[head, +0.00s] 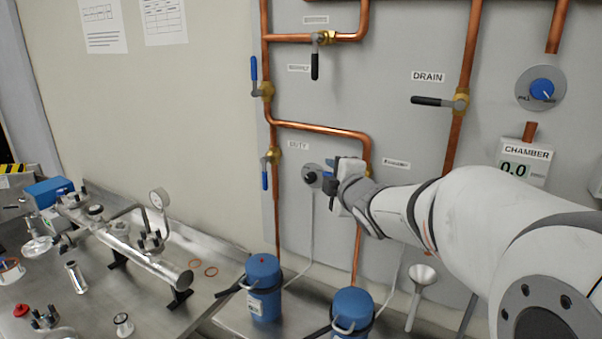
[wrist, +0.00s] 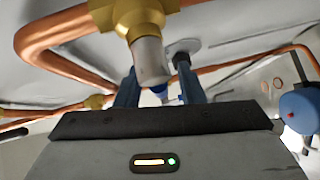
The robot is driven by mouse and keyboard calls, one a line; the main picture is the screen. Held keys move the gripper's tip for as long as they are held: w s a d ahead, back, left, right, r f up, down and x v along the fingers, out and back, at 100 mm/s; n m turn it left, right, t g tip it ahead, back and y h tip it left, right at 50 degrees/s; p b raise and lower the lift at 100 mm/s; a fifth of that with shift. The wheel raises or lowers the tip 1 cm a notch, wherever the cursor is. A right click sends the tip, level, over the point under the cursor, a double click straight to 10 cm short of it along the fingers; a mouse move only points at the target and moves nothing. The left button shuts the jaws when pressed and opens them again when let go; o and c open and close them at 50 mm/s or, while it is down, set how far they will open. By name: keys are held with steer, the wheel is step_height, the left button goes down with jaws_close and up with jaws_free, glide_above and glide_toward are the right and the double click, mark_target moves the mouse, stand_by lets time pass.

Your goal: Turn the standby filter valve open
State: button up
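The standby valve is mostly hidden behind my gripper in the head view. Its copper pipe shows above, at the right-hand branch. In the wrist view, a brass valve body (wrist: 128,17) with a grey stem (wrist: 150,62) stands just beyond my gripper (wrist: 158,86). The two fingers are apart, one on each side below the stem, with a small bit of blue between them. I cannot tell whether they touch it. In the head view my gripper (head: 328,186) is at the panel, left of a small label (head: 397,163). The duty valve's blue handle (head: 265,180) hangs straight down.
A small round dial (head: 311,176) sits close left of my gripper. Two blue-topped canisters (head: 263,287) stand below. The drain valve's black handle (head: 433,101) points left, above my arm. A steel bench with vacuum parts (head: 137,255) lies at lower left.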

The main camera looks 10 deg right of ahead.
steer(key=shift+w+a+f, duration=0.1)
steer(key=shift+w, duration=0.4)
jaws_close()
steer(key=shift+a, duration=0.1)
